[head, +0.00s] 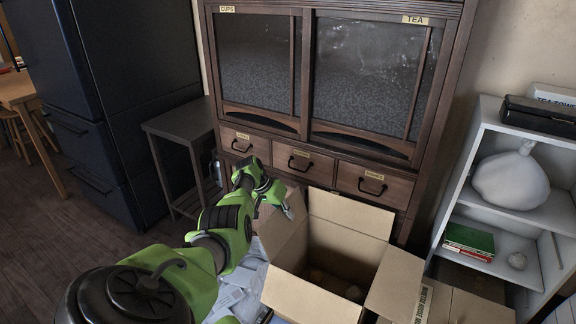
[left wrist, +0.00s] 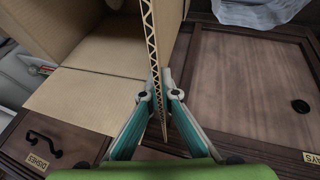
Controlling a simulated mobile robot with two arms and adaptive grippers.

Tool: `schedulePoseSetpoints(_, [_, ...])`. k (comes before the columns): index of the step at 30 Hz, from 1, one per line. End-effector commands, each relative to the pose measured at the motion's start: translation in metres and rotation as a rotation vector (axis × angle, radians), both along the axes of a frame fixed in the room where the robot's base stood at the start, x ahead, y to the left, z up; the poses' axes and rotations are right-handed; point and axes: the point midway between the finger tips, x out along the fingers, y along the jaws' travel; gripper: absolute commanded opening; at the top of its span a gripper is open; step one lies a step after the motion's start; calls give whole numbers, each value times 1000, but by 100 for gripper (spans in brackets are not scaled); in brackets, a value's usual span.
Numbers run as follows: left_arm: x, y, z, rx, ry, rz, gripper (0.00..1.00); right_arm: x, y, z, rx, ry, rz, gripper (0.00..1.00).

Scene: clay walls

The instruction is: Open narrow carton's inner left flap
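The open carton (head: 320,262) stands on the floor before the cabinet, its dark inside partly visible. Its left flap (head: 281,235) stands up, tilted, beside the raised back flap (head: 350,214). The right flap (head: 396,285) and front flap (head: 310,296) are folded outward. My left gripper (head: 289,205) is at the left flap's upper corner. In the left wrist view its two teal fingers (left wrist: 160,92) close in from both sides on the flap's corrugated edge (left wrist: 153,45), with the board between the tips. My right gripper is not in view.
The wooden cabinet (head: 300,150) with drawers stands close behind the carton. Crumpled paper (head: 236,290) lies left of it. Another carton (head: 455,305) and a white shelf (head: 500,240) stand to the right. A dark side table (head: 180,125) is at left; the floor there is clear.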

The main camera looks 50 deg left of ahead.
Motion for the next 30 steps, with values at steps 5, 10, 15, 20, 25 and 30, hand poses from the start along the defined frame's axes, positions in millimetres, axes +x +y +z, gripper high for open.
schedulePoseSetpoints(5, [-4, -1, -7, 5, 14, -3, 0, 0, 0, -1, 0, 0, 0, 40])
schedulePoseSetpoints(10, [-4, -1, -7, 4, 15, -5, 0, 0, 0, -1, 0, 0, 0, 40])
schedulePoseSetpoints(15, [-5, -1, -8, 3, 17, -5, 0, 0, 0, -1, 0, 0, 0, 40])
schedulePoseSetpoints(20, [-5, -2, -8, 2, 17, -6, 9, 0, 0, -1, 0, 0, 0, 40])
schedulePoseSetpoints(25, [-4, -1, -6, 1, 12, -4, 19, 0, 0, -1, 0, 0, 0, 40])
schedulePoseSetpoints(30, [-2, -1, -4, 0, 8, -3, 19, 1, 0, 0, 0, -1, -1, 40])
